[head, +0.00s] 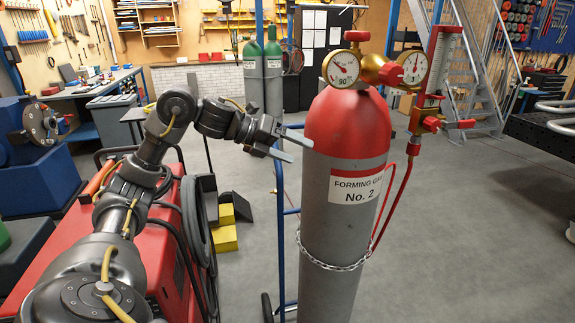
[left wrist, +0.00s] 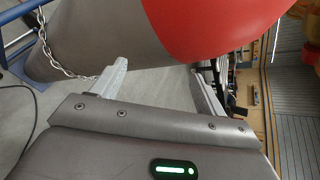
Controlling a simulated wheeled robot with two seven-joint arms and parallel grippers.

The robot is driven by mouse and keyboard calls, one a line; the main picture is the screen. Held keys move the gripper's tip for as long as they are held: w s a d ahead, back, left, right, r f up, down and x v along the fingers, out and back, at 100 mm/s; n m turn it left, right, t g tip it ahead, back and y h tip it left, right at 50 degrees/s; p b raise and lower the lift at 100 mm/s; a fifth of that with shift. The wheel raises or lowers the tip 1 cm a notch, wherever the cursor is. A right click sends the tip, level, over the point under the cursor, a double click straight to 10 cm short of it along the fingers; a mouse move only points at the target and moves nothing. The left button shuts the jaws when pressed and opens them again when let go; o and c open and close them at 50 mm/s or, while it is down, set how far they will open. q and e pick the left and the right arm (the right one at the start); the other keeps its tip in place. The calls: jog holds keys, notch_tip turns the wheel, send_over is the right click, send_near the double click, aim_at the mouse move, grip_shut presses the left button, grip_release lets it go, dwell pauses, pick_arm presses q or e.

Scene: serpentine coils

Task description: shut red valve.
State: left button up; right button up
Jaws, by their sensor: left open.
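A grey gas cylinder (head: 340,220) with a red shoulder (head: 347,120) stands upright, labelled "FORMING GAS No. 2". On top is a brass regulator with two round gauges, a red knob (head: 357,36) above it and a red part (head: 391,74) between the gauges. To the right, a red flowmeter (head: 441,65) has a small red valve handle (head: 460,124) at its foot. I cannot tell which red part is the valve meant. My left gripper (head: 292,146) is open and empty, left of the cylinder's shoulder. In the left wrist view, its fingers (left wrist: 160,72) show before the red shoulder (left wrist: 215,22).
A chain (head: 332,264) holds the cylinder to a blue trolley frame (head: 281,200). A red hose (head: 390,205) hangs down its right side. A red machine (head: 165,225) and yellow steps (head: 224,232) stand at left. The floor right of the cylinder is clear.

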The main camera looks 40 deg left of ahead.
pick_arm(q)
notch_tip(320, 180, down, 4)
jog(key=shift+s+a+r+n, duration=0.15)
jog(key=shift+r+n, duration=0.1)
jog(key=shift+n, duration=0.15)
pick_arm(e)
jog(key=shift+s+a, duration=0.1)
jog(key=shift+s, duration=0.25)
